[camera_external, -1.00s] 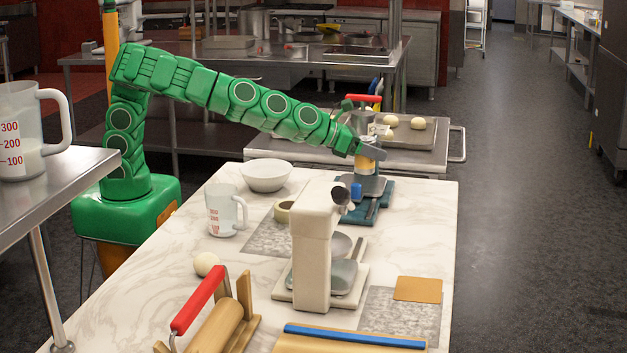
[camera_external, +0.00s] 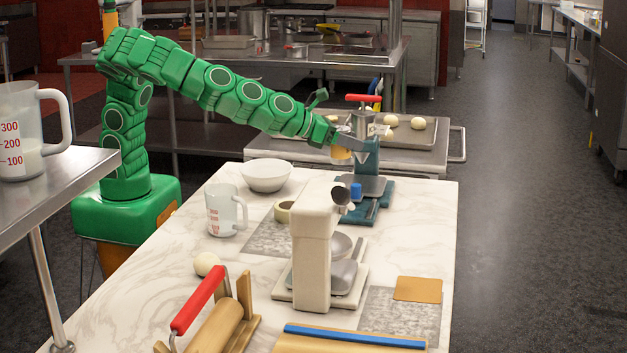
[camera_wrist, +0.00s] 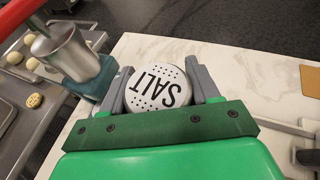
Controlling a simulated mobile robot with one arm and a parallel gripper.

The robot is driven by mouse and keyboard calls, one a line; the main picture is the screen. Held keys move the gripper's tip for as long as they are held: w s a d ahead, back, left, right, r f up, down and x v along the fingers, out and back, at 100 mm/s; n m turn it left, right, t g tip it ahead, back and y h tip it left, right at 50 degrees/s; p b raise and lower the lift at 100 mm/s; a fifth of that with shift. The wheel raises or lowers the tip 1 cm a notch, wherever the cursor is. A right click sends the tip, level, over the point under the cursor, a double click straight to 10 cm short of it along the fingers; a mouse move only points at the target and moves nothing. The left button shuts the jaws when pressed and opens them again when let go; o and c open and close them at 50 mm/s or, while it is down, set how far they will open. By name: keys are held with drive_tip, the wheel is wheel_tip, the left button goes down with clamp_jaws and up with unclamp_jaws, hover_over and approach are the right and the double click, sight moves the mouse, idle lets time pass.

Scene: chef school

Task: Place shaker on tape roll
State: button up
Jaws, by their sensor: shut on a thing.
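The shaker (camera_wrist: 158,85) shows in the wrist view as a round white lid with holes and the word SALT, between the two fingers of my gripper (camera_wrist: 160,88). My gripper is shut on it. In the external view my gripper (camera_external: 345,142) is raised above the far end of the marble table, and the shaker's yellowish body (camera_external: 341,154) hangs below the fingers, clear of the tabletop. The tape roll (camera_external: 284,211) is a small beige ring lying on the marble table, left of and nearer the camera than my gripper. The white stand mixer partly hides the area beside it.
A teal press with a red handle (camera_external: 363,98) stands right beside my gripper. A white bowl (camera_external: 266,176), a measuring cup (camera_external: 225,210) and the white mixer-like device (camera_external: 312,250) surround the tape roll. A grey mat (camera_external: 268,240) lies in front of the roll.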

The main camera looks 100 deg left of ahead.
drive_tip(key=s+d+f+n+g+y, duration=0.1)
drive_tip(key=s+d, duration=0.1)
drive_tip(key=s, duration=0.4)
drive_tip(key=s+d+f+n+y, duration=0.1)
drive_tip(key=s+d+f, duration=0.1)
drive_tip(key=s, duration=0.4)
drive_tip(key=shift+s+f, duration=0.15)
drive_tip(key=shift+f, duration=1.85)
drive_tip(key=shift+s+f, duration=0.1)
drive_tip(key=shift+f, duration=1.85)
drive_tip(key=shift+f, duration=0.15)
drive_tip(key=o, duration=1.2)
drive_tip(key=shift+c, duration=0.2)
drive_tip(key=shift+r, duration=0.2)
drive_tip(key=v, duration=1.2)
